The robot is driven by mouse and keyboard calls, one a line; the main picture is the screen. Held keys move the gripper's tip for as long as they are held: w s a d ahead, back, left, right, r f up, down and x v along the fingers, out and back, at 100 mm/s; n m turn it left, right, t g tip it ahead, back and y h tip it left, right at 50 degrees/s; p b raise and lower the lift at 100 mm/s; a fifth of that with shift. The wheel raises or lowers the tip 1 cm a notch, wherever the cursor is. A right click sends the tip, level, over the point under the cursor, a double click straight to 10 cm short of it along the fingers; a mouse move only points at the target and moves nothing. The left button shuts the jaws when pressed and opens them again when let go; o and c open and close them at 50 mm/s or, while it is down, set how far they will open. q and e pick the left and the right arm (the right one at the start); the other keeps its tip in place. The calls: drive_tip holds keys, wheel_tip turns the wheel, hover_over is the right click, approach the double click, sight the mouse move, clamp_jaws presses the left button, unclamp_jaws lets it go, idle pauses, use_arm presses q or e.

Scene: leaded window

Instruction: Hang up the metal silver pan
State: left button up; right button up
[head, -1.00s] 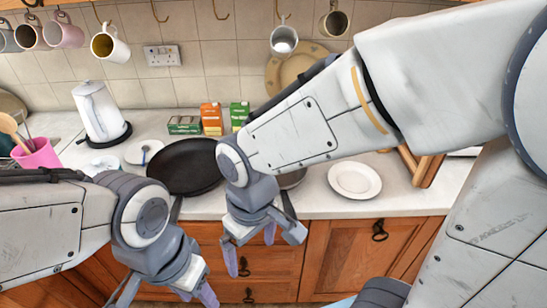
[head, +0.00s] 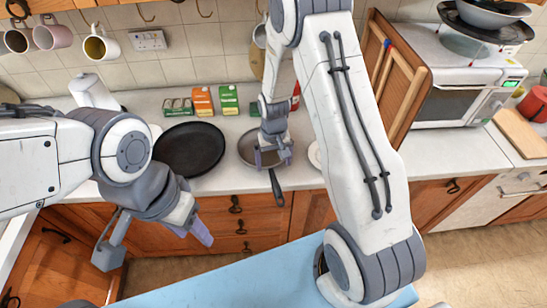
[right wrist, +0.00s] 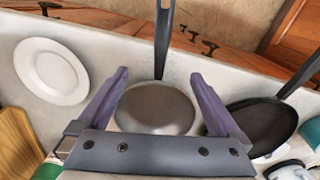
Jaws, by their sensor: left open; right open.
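The metal silver pan (head: 247,150) lies on the counter right of a black pan, its dark handle (head: 277,187) reaching past the counter's front edge. In the right wrist view the silver pan (right wrist: 155,108) lies between my open fingers, its handle pointing up the picture. My right gripper (head: 272,159) is open above the pan and hides part of it; I cannot tell whether it touches. My left gripper (head: 155,245) is open and empty, in front of the drawers. Hooks (head: 205,10) hang along the top of the tiled wall.
The black pan (head: 190,150) sits close beside the silver one. A white plate (right wrist: 50,70) lies on its other side. Small boxes (head: 202,101) stand behind. Mugs (head: 101,46) hang at upper left. A microwave (head: 455,85) stands right. A blue surface (head: 225,275) is in front.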

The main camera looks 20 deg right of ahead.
sight(273, 178)
wheel_tip(273, 178, down, 9)
drive_tip(key=b, duration=0.6)
drive_tip(key=shift+f+b, duration=0.1)
drive_tip(key=shift+b, duration=0.2)
clamp_jaws()
idle(1.2)
idle(0.3)
drive_tip(key=shift+r+p, duration=1.95)
drive_tip(key=shift+r, duration=0.6)
